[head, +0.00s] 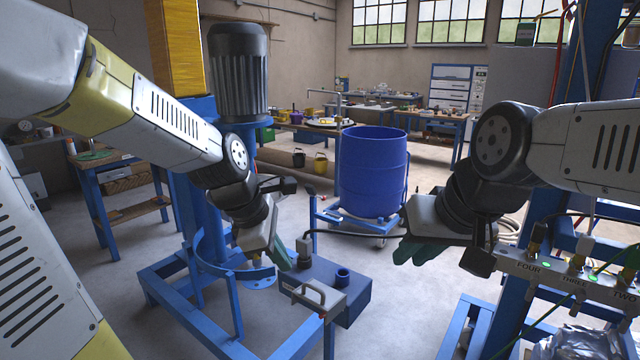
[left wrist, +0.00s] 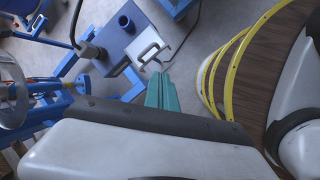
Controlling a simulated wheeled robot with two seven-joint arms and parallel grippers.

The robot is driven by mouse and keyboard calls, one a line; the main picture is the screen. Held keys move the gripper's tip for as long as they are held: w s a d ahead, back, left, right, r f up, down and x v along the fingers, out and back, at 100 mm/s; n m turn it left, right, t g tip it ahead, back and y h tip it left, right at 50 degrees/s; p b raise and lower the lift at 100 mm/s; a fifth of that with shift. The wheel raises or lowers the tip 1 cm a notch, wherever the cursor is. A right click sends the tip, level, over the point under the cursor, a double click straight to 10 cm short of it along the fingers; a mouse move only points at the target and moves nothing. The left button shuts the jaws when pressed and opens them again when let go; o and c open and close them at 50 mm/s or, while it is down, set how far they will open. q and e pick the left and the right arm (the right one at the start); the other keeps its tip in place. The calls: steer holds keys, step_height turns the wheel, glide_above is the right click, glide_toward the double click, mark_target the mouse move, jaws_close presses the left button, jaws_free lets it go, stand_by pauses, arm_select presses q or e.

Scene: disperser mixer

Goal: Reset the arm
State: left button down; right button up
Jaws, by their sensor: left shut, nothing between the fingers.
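My left gripper (head: 283,258) hangs in front of the blue mixer frame in the head view, its teal fingers pointing down. In the left wrist view its fingers (left wrist: 165,92) lie together, shut and empty. A control box with a grey handle (head: 318,296) is close to the left fingers, below and to the right; the handle also shows in the left wrist view (left wrist: 150,46). My right gripper (head: 415,252) is held out at the right with teal fingers pointing down-left. Whether its fingers are apart is unclear. No object shows in it.
The mixer's grey motor (head: 238,70) and blue column stand at left. A blue drum (head: 372,172) sits on a wheeled cart behind the grippers. A labelled valve panel (head: 575,272) is at the right, below my right arm. Open floor lies between the frame and the panel.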

arm_select(q)
steer(key=s+a+r+m+t, duration=0.1)
steer(key=s+a+r+m, duration=0.2)
steer(key=m, duration=0.6)
steer(key=s+a+r+m+t+y, duration=0.1)
steer(key=s+a+r+m+t, duration=0.1)
steer(key=s+r+m, duration=0.3)
steer(key=shift+s+a+r+m+y, duration=0.3)
steer(key=shift+s+a+m, duration=0.35)
steer(key=shift+s+m, duration=1.05)
steer(key=shift+w+m, duration=0.5)
